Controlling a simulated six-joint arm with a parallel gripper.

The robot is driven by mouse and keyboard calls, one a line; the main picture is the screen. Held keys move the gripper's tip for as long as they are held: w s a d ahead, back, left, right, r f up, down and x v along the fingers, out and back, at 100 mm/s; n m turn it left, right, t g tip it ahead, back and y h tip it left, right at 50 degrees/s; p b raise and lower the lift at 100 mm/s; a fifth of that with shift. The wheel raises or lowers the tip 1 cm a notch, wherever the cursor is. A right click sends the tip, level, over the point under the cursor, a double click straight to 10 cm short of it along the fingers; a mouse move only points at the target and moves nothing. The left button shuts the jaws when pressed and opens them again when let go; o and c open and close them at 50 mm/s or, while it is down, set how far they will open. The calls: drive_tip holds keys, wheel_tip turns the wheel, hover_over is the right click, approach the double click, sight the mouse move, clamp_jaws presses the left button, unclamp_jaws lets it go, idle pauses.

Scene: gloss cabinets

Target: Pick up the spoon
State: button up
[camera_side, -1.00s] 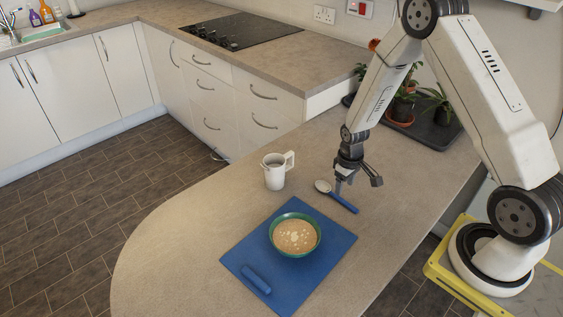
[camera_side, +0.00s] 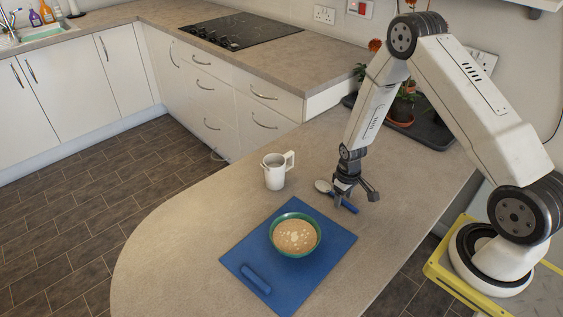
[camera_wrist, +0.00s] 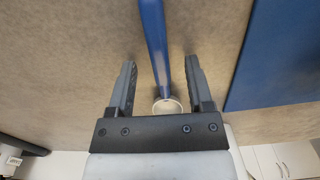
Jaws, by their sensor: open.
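The spoon (camera_side: 322,186) has a pale metal bowl and a blue handle. It lies on the countertop to the right of the white mug in the side view. My gripper (camera_side: 354,200) is down at the spoon and partly covers its handle there. In the wrist view the blue handle (camera_wrist: 153,40) runs between the two dark fingers of my gripper (camera_wrist: 160,75). The fingers are apart, with a gap on each side of the handle. The spoon's bowl (camera_wrist: 168,105) shows near the gripper's palm.
A white mug (camera_side: 275,172) stands to the left of the spoon. A blue mat (camera_side: 318,277) holds a green-rimmed bowl (camera_side: 296,236) and a blue object (camera_side: 256,279). The mat also shows in the wrist view (camera_wrist: 275,60). Potted plants (camera_side: 402,108) stand on a dark tray behind the arm.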

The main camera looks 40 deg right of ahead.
drive_tip(key=shift+f, duration=0.1)
idle(0.4)
clamp_jaws()
idle(0.3)
drive_tip(key=shift+r, duration=1.2)
drive_tip(key=s+a+r, duration=0.3)
drive_tip(key=s+r, duration=0.7)
drive_tip(key=s, duration=0.3)
drive_tip(key=shift+s+a+r, duration=0.25)
drive_tip(key=shift+s+r, duration=0.05)
drive_tip(key=shift+w+a+f, duration=0.1)
